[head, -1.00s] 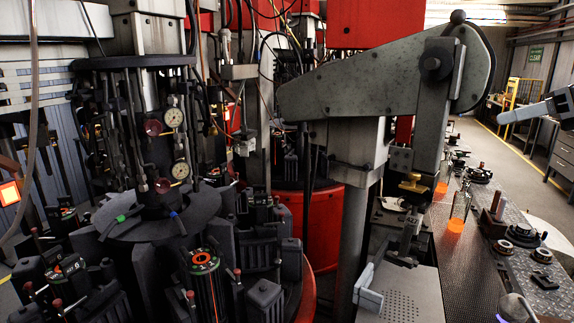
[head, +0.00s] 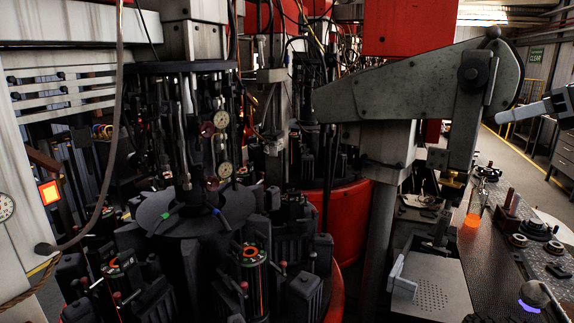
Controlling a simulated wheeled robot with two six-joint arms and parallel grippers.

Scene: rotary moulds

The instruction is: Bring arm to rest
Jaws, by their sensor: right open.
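My left gripper is not in view. The rotary mould machine (head: 180,212), with black moulds and pressure gauges, fills the left and middle.
A large grey machine arm (head: 400,85) stands in the middle right, above a perforated plate (head: 432,293). A glowing orange piece (head: 472,220) is on the dark bench. A dome with a purple ring (head: 535,294) is at lower right. An aisle runs behind at far right.

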